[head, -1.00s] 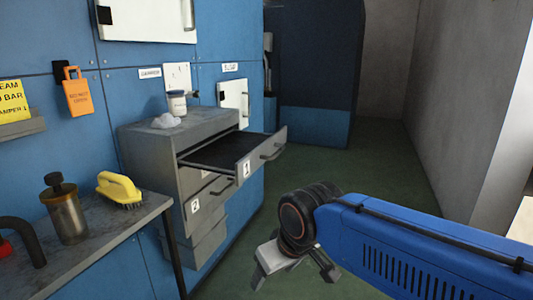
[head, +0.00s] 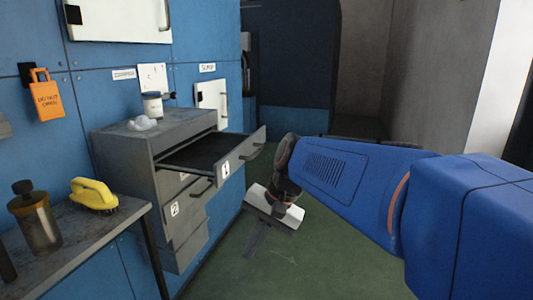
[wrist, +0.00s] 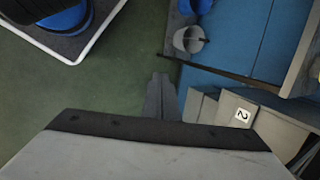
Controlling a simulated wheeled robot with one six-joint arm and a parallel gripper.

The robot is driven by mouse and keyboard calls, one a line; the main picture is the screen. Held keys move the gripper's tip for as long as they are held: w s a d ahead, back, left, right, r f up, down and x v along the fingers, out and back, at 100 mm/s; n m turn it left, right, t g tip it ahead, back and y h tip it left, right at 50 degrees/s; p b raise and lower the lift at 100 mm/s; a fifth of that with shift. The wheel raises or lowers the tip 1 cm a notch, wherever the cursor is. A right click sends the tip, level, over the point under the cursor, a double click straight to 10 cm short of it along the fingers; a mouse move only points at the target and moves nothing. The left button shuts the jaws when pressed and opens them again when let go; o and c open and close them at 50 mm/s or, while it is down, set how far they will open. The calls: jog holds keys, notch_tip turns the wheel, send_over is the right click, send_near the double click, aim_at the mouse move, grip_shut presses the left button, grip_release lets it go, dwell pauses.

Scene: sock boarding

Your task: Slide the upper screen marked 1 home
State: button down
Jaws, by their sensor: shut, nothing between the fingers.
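The upper screen marked 1 (head: 243,155) is a grey drawer-like tray with a handle, pulled well out of the grey cabinet (head: 125,165). The screen marked 2 (head: 186,205) sits below it, closed or nearly so; its numbered front also shows in the wrist view (wrist: 236,112). My gripper (head: 254,243) is shut and empty, pointing down over the green floor, in front of the cabinet and lower than screen 1, apart from it. In the wrist view my gripper (wrist: 160,90) shows as a narrow pair of fingers left of screen 2. Screen 1 is not clearly visible there.
A white jar (head: 152,106) and a pale lump (head: 142,123) rest on the cabinet top. The floor (head: 330,260) to the right is clear.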

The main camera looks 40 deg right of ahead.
aim_at(211, 149)
jog(key=w+d+r+m+t+y, duration=0.4)
jog(key=w+d+r+m, duration=0.3)
jog(key=d+r+m, duration=0.3)
jog(key=s+d+r+m+t+y, duration=0.1)
jog(key=d+r+m+t, duration=0.25)
jog(key=d, duration=0.45)
jog(key=d+r+m+t, duration=0.3)
jog(key=d+r+m, duration=0.1)
jog(key=d, duration=0.4)
jog(key=x, duration=1.3)
jog(key=shift+w+a+f, duration=0.15)
jog(key=shift+f, duration=0.2)
jog(key=shift+g, duration=0.25)
jog(key=r+x, duration=0.1)
jog(key=x, duration=0.5)
jog(key=r+x, duration=0.1)
jog(key=x, duration=0.5)
jog(key=r+x, duration=0.2)
jog(key=x, duration=0.4)
jog(key=shift+x, duration=0.8)
jog(key=shift+w+a+r, duration=0.2)
jog(key=shift+w, duration=0.2)
jog(key=shift+w+r, duration=0.1)
jog(key=shift+r, duration=0.05)
